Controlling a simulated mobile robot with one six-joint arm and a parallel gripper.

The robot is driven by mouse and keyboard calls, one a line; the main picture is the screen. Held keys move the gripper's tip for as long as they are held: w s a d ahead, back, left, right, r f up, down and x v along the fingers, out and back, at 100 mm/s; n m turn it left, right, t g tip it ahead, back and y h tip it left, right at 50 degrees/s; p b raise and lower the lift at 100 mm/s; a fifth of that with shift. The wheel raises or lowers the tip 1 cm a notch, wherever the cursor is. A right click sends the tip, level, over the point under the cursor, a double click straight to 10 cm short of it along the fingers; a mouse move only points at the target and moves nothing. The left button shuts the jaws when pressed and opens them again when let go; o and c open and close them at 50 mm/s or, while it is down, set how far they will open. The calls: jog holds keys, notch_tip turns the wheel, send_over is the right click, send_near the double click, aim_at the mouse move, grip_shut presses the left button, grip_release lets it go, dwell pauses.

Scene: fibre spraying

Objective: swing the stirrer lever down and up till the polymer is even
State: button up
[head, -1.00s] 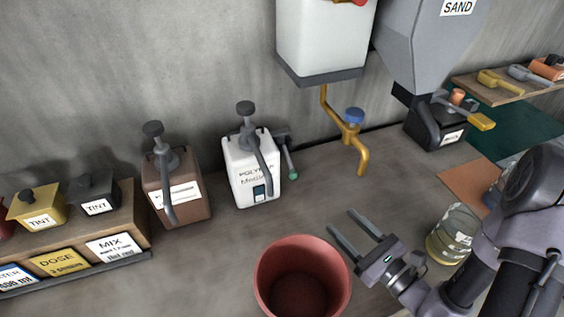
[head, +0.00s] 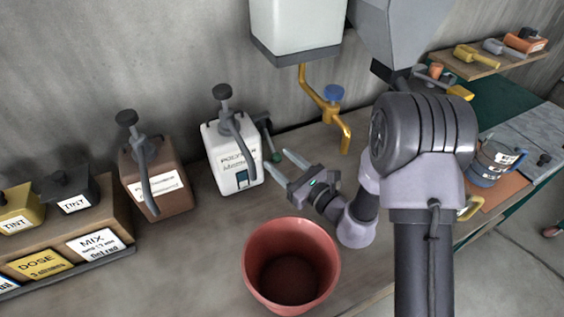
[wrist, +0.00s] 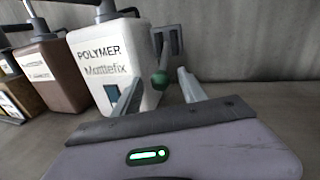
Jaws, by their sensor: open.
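The white polymer jug (head: 231,160), labelled POLYMER Mottlefix, stands upright on the bench by the wall; it also shows in the wrist view (wrist: 112,68). A dark stirrer lever (head: 267,136) is on its right side and hangs downward, ending in a green knob (head: 276,157). My gripper (head: 277,167) is open and empty, to the right of the jug. In the wrist view the green knob (wrist: 159,80) appears between the two spread fingers, with no visible grip on it. I cannot tell how even the polymer inside is.
A red bucket (head: 291,232) stands just in front of my gripper. A brown pump jug (head: 160,192) stands left of the polymer jug. A white tank (head: 298,25) with a yellow tap pipe (head: 322,108) hangs above and behind. Bare bench lies between the polymer jug and the bucket.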

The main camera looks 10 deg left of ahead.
grip_shut()
dwell(1.4)
